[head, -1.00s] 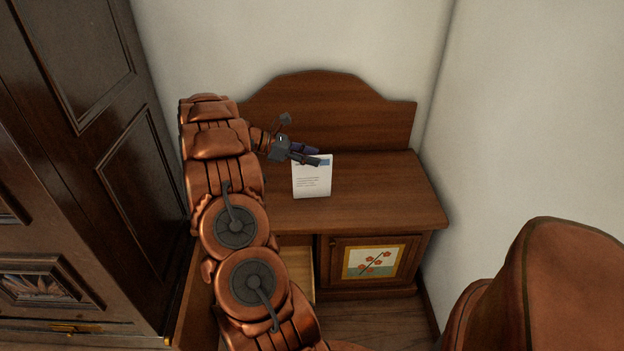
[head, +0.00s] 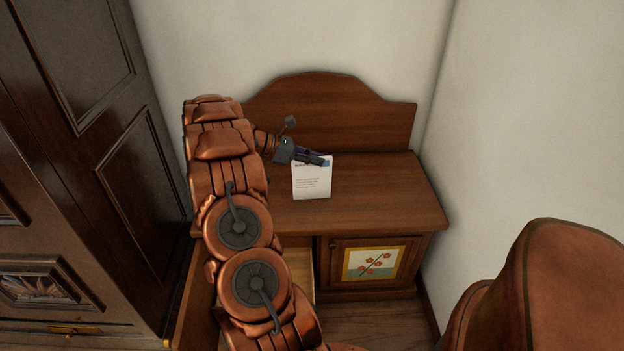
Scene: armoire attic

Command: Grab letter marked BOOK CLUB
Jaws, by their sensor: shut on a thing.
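The fingers cover part of the top edge. Whether the letter's bottom edge touches the wood, I cannot tell.
The cabinet has a raised wooden back (head: 340,108) against the wall and a door with a flower picture (head: 374,263). A dark armoire (head: 75,130) stands at the left. The right part of the cabinet top is clear.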

